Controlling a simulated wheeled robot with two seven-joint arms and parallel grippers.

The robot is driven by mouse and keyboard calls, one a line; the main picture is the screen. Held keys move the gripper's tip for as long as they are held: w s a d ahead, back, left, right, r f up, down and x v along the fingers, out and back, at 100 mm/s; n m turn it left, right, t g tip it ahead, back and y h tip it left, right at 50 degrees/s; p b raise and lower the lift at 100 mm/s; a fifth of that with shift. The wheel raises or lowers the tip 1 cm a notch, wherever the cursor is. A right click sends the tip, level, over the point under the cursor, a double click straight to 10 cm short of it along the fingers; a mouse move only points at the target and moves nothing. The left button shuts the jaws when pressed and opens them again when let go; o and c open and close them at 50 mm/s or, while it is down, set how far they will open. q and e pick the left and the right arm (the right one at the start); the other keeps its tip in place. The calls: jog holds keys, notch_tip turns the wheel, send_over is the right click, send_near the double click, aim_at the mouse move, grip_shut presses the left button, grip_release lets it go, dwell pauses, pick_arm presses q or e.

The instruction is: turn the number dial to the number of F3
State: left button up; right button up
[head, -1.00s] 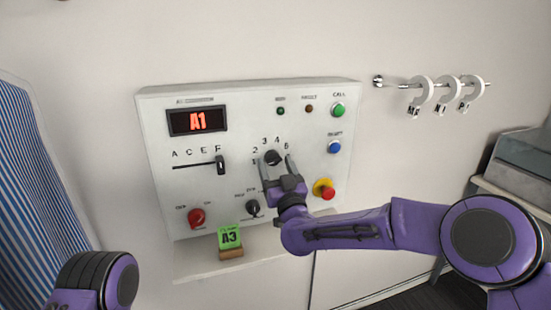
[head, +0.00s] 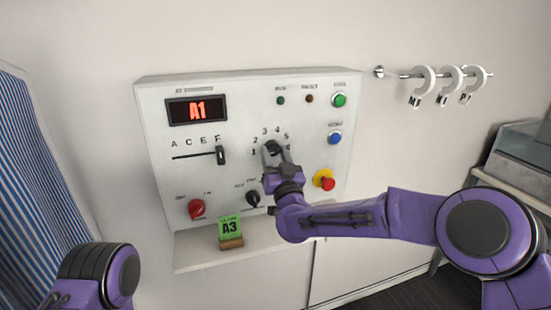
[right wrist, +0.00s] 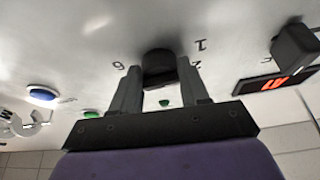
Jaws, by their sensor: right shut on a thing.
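The number dial (head: 272,147) is a dark round knob in the middle of the white control panel (head: 160,140), with printed numbers around it. My right gripper (head: 275,154) is shut on it; in the right wrist view its two fingers (right wrist: 160,78) sit on either side of the dark knob (right wrist: 158,60). The fingers hide part of the dial, and I cannot tell where it points. The display (head: 197,110) reads A1 in red. The letter slider (head: 221,155) stands at the F end of its slot. A green card (head: 230,228) reads A3. My left gripper is out of view.
A red knob (head: 196,208) and a black knob (head: 253,198) sit low on the panel. Green (head: 339,100), blue (head: 335,138) and red-on-yellow (head: 327,184) buttons are at its right. A rail with white tags (head: 421,88) is on the wall. Striped cloth (head: 35,190) hangs at left.

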jog(key=m+h, duration=0.1)
jog(key=m, duration=0.2)
jog(key=m+h+b, duration=0.1)
jog(key=m+h, duration=0.1)
jog(key=m+h+b, duration=0.1)
jog(key=m, duration=0.2)
jog(key=shift+s+a+m+h, duration=0.1)
jog(key=shift+a+m+h, duration=0.15)
jog(key=shift+m+h, duration=0.05)
jog(key=m+h, duration=0.1)
jog(key=m, duration=0.1)
jog(key=m+g+h, duration=0.1)
jog(key=m, duration=0.1)
jog(key=shift+r+m+b, duration=0.2)
jog(key=shift+m+b, duration=0.1)
jog(key=m+g, duration=0.1)
jog(key=m, duration=0.1)
jog(key=m+h, duration=0.1)
jog(key=m, duration=0.2)
jog(key=shift+a+r+g, duration=0.1)
jog(key=shift+r+g, duration=0.05)
jog(key=shift+g, duration=0.25)
jog(key=shift+m, duration=0.3)
jog(key=o, duration=1)
